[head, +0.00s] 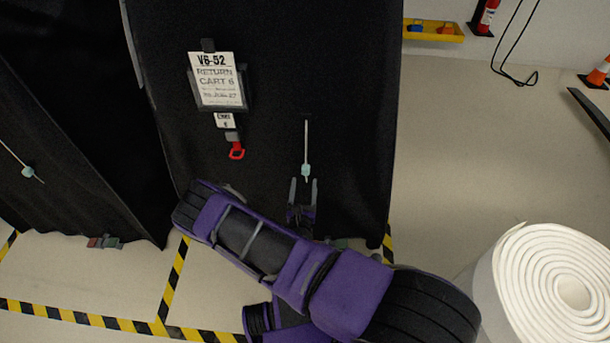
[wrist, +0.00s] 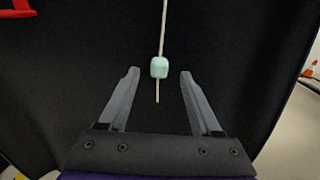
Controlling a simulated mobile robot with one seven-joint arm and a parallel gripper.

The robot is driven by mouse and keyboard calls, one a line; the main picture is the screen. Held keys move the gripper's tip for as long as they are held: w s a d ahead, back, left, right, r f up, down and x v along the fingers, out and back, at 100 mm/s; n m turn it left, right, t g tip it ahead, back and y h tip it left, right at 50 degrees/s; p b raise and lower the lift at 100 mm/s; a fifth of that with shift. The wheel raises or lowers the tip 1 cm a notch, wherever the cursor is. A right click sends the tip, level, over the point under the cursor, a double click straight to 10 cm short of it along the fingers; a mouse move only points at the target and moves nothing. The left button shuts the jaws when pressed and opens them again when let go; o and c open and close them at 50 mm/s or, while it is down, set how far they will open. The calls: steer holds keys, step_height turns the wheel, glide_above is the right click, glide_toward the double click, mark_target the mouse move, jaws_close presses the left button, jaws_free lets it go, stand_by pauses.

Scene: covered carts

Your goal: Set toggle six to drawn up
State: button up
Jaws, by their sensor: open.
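The toggle (head: 306,170) is a small pale mint cord lock on a light cord (head: 306,140), hanging down the front of the black-covered cart labelled Return Cart 6 (head: 217,80). A short cord tail shows below it. In the wrist view the toggle (wrist: 159,67) hangs just beyond and between my fingertips, with the cord tail (wrist: 157,92) between the fingers. My gripper (head: 303,184) is open and empty, just below the toggle in the head view; it also shows in the wrist view (wrist: 160,76). No finger visibly touches the toggle.
A white foam roll (head: 545,275) stands at lower right. Open floor lies right of the cart; a yellow tray (head: 433,30) is behind.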

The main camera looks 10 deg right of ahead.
mark_target(305, 172)
steer(key=x, duration=0.5)
jaws_close()
stand_by(0.3)
stand_by(1.0)
